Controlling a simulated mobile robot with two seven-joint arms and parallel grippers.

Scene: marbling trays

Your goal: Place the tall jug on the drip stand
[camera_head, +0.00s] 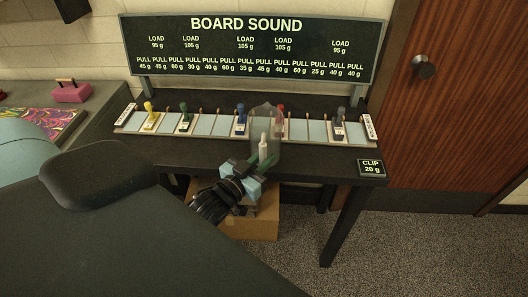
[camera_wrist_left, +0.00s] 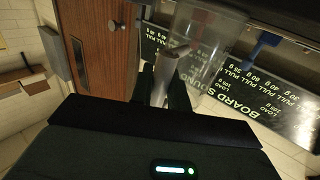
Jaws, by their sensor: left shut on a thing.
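A tall clear jug (camera_head: 268,122) with a pale handle (camera_head: 265,143) is upright in front of the long row of panels on the dark table. My left gripper (camera_head: 261,163) is shut on the handle. In the left wrist view the clear jug (camera_wrist_left: 207,50) and its pale handle (camera_wrist_left: 167,68) show at the fingers, with the handle between them. I cannot tell whether the jug's base touches anything. I cannot make out a drip stand in either view. My right gripper is not in view.
A narrow rack (camera_head: 206,127) of pale panels with several coloured clips lies along the dark table (camera_head: 320,163). A sign (camera_head: 250,45) stands behind it. A cardboard box (camera_head: 262,223) is under the table. A bench at left holds a patterned tray (camera_head: 40,126) and a pink block (camera_head: 71,93).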

